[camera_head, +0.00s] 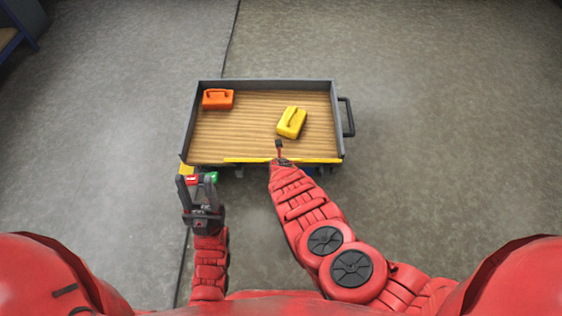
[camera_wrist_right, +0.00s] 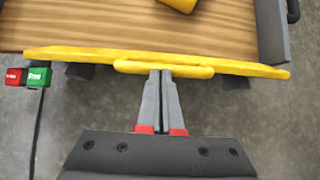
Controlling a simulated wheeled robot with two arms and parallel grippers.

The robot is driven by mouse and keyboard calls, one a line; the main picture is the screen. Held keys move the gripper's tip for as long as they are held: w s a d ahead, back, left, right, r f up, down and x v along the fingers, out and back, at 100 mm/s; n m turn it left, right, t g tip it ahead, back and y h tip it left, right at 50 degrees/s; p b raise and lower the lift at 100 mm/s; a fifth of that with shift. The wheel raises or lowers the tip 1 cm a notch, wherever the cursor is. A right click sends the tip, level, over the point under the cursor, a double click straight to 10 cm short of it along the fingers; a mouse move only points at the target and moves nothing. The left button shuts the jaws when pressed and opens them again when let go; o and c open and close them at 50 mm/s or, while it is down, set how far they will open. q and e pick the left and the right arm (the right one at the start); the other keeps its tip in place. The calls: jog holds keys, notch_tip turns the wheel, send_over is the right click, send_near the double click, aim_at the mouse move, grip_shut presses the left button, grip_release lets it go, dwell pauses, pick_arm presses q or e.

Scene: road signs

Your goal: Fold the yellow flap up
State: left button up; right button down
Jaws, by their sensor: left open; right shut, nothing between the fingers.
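The yellow flap (camera_head: 240,160) runs along the near edge of a cart with a wooden bed. In the right wrist view the flap (camera_wrist_right: 90,56) shows as a thin strip with a yellow bar handle (camera_wrist_right: 195,71) in its middle. Its exact tilt is hard to tell. My left gripper (camera_head: 197,181) is open and empty, near the flap's left end.
The cart bed (camera_head: 240,125) has grey walls and a dark handle (camera_head: 348,117) at right. An orange case (camera_head: 218,99) and a yellow case (camera_head: 291,122) lie on it. A red button (camera_wrist_right: 15,76) and a green button (camera_wrist_right: 38,77) hang left, below the flap.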

jog(key=w+b, duration=0.2)
jog(key=w+r+b, duration=0.1)
jog(key=w+b, duration=0.1)
jog(key=w, duration=0.1)
jog(key=shift+w+r, duration=0.1)
jog(key=shift+w, duration=0.05)
jog(key=shift+w+d+b, duration=0.1)
jog(key=shift+w+b, duration=0.15)
jog(key=shift+b, duration=0.3)
jog(key=shift+w+r+b, duration=0.25)
jog(key=shift+w+b, duration=0.3)
jog(key=shift+b, duration=0.05)
jog(key=shift+r, duration=0.1)
